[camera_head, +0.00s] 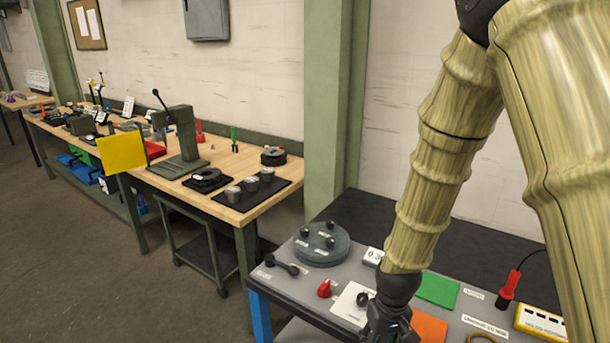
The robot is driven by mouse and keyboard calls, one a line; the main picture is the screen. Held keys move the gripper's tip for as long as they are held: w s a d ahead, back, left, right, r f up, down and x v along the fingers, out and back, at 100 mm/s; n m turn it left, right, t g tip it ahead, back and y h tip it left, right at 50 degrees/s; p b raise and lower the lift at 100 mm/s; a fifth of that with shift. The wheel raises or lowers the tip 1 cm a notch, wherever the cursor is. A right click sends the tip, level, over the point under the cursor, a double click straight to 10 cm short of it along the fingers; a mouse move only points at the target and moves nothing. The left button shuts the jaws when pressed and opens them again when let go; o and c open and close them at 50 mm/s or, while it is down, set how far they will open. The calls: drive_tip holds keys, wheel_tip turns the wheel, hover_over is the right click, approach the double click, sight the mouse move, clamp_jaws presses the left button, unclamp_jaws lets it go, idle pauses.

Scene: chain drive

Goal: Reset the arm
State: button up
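My arm (446,140), in a bamboo-like pattern, comes down from the top right of the head view. My gripper (388,328) is dark and sits low over the grey bench at the bottom edge of the picture. Its fingertips are cut off or hidden, so I cannot tell whether it is open or shut. A white plate with a dark knob (352,304) lies just left of it. An orange pad (428,328) lies just right of it.
The grey bench (283,287) holds a round grey disc with knobs (321,245), a red knob (324,289), a green pad (438,289), a red-black handle (508,289) and a yellow box (540,322). A wooden workbench (245,163) with a press (181,140) stands left. A green post (334,100) rises behind.

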drive_tip(key=s+d+f+m+b, duration=0.1)
drive_tip(key=s+d+f, duration=0.1)
drive_tip(key=s+f, duration=1)
drive_tip(key=s+d+f+m+b, duration=0.1)
drive_tip(key=s+d+f, duration=0.2)
drive_tip(key=s+f, duration=0.9)
wheel_tip(320, 180, down, 3)
drive_tip(key=shift+s+f, duration=0.1)
drive_tip(key=shift+s, duration=0.25)
drive_tip(key=shift+d, duration=0.1)
idle(0.6)
